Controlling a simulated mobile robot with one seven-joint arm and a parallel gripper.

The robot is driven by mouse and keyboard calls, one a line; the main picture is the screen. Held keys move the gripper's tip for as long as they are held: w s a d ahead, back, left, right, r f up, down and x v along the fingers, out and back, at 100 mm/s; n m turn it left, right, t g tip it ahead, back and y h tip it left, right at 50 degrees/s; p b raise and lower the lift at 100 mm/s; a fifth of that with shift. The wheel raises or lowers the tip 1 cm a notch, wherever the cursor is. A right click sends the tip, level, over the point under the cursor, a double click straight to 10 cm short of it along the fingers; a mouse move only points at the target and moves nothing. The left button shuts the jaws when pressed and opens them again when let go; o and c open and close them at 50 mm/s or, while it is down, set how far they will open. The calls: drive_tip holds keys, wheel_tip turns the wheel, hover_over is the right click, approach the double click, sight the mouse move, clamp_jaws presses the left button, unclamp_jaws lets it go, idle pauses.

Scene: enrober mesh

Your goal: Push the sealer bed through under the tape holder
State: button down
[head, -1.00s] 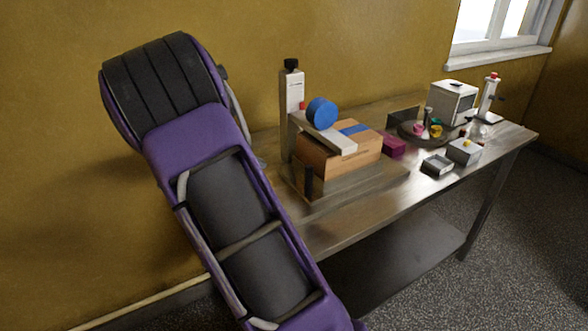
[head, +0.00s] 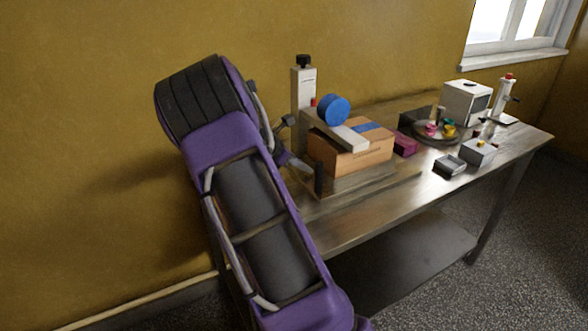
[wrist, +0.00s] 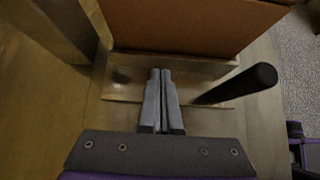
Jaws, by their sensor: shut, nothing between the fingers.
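The sealer bed (head: 350,186) is a flat metal plate on the table, with an upright black handle (head: 319,178) at its near left corner. A cardboard box (head: 360,158) with a blue strip on top sits on the bed, under the tape holder (head: 340,132), a pale arm with a blue tape roll (head: 333,110) on a column. My gripper (head: 308,168) is at the bed's left end, partly hidden by my arm. In the wrist view my gripper (wrist: 160,74) is shut and empty, between the column side and the handle (wrist: 250,83), facing the box (wrist: 190,25). Contact with the bed is unclear.
A magenta block (head: 404,144) lies just right of the box. The table's front strip is bare.

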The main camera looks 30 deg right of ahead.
sight(317, 160)
drive_tip(key=shift+d, duration=0.15)
drive_tip(key=shift+s+d+r+p, duration=0.1)
drive_tip(key=shift+d+p, duration=0.55)
drive_tip(key=shift+d, duration=1.8)
drive_tip(key=shift+a, duration=0.35)
drive_tip(key=a, duration=0.2)
drive_tip(key=a+r+p, duration=0.1)
drive_tip(key=a, duration=0.2)
drive_tip(key=shift+a+r, duration=0.15)
drive_tip(key=p+v, duration=0.1)
drive_tip(key=v, duration=0.7)
